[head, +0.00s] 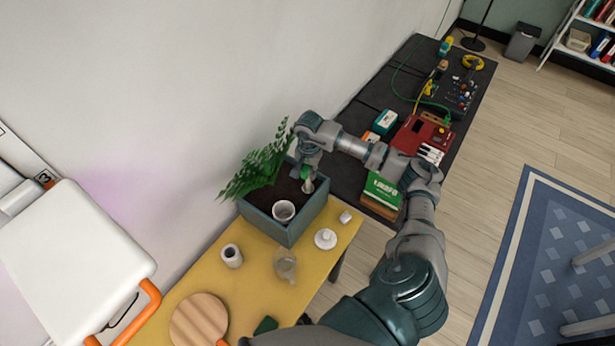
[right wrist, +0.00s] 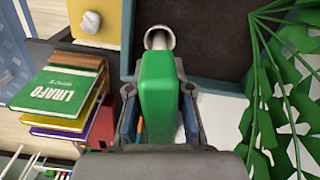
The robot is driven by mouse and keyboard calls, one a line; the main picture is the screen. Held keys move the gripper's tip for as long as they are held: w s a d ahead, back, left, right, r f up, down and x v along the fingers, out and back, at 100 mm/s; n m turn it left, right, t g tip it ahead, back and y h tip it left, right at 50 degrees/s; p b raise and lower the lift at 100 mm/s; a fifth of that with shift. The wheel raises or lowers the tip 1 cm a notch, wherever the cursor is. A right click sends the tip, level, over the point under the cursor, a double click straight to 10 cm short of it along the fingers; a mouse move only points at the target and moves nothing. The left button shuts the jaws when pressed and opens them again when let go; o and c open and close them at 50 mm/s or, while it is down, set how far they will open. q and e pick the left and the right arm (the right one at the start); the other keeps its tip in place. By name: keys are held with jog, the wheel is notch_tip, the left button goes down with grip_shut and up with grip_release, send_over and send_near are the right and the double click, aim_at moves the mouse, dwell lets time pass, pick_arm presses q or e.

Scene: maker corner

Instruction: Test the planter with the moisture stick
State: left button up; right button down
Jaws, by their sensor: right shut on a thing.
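The planter (head: 268,228) is a blue-grey box with dark soil (head: 293,190) and a leafy green plant (head: 262,168) at its left end. My right gripper (head: 307,178) is above the soil at the planter's far right part. It is shut on a green block-shaped thing, seemingly the handle of the moisture stick (right wrist: 158,95). A pale, round-rimmed part shows just past the green block in the right wrist view; I cannot tell whether it belongs to the stick. The stick's lower end is not clearly visible, so contact with the soil cannot be told. My left gripper is not in view.
The yellow table (head: 250,290) bears a white roll (head: 232,256), a glass jar (head: 285,266) and a round wooden board (head: 199,320). Books (head: 382,190) lie right of the planter on the dark bench.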

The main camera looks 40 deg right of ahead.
notch_tip(320, 180, up, 6)
jog(key=shift+d+f+b, duration=0.1)
jog(key=shift+f+b, duration=0.1)
jog(key=shift+b, duration=0.3)
jog(key=r, duration=0.3)
jog(key=shift+a+r, duration=0.1)
jog(key=shift+a, duration=0.25)
jog(key=shift+r+p, duration=0.85)
jog(key=shift+d+r+p, duration=0.15)
jog(key=shift+r+p, duration=0.25)
jog(key=shift+r, duration=0.1)
jog(key=shift+d+r+p, duration=0.15)
jog(key=shift+r+p, duration=0.2)
jog(key=shift+r, duration=0.15)
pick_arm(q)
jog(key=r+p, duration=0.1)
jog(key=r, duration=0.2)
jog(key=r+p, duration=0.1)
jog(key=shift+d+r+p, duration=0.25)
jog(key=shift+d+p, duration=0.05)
pick_arm(e)
notch_tip(320, 180, up, 4)
jog(key=shift+a+f, duration=0.1)
jog(key=shift+a, duration=0.05)
